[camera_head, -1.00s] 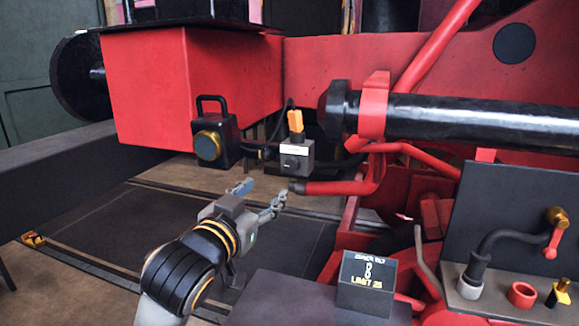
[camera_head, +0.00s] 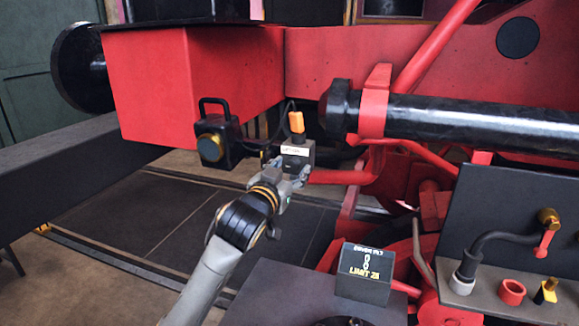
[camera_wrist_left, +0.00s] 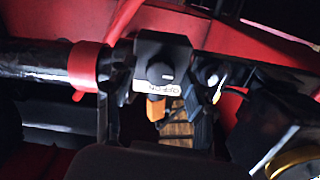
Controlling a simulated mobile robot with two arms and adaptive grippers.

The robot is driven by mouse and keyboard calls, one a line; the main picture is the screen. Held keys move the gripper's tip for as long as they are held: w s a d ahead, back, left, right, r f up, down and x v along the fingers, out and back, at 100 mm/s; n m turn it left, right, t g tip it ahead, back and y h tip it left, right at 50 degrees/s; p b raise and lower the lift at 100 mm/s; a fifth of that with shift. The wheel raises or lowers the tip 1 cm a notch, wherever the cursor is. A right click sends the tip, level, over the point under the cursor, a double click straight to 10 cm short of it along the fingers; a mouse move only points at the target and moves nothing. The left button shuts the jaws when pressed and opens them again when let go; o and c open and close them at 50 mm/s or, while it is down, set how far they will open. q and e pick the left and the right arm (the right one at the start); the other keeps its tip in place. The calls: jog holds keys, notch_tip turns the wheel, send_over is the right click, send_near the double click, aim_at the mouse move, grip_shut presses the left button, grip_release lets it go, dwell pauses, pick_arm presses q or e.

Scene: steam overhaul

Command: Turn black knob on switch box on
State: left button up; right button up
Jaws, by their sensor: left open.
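The switch box (camera_head: 297,152) is a small dark grey box with a white label and an orange piece (camera_head: 296,122) on top. It hangs in front of the red frame. In the left wrist view the switch box (camera_wrist_left: 180,50) appears upside down, with its round black knob (camera_wrist_left: 160,73) facing the camera beside the OFF/ON label (camera_wrist_left: 158,88). My left gripper (camera_head: 287,172) is open right in front of the box, its fingers at either side of the lower front. In the head view it hides the knob. I cannot tell whether the fingers touch it. My right gripper is not in view.
A black lamp (camera_head: 214,140) with a brass rim hangs just left of the box. A red pipe (camera_head: 340,177) runs close on the right, below a thick black cylinder (camera_head: 460,118). A block marked LIMIT 25 (camera_head: 364,272) stands on a grey surface in front.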

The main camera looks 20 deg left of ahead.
pick_arm(q)
grip_shut()
jog(key=shift+m, duration=0.3)
jog(key=m, duration=0.3)
jog(key=shift+m, duration=0.3)
jog(key=m, duration=0.9)
jog(key=shift+m+y, duration=0.3)
jog(key=shift+m, duration=1.8)
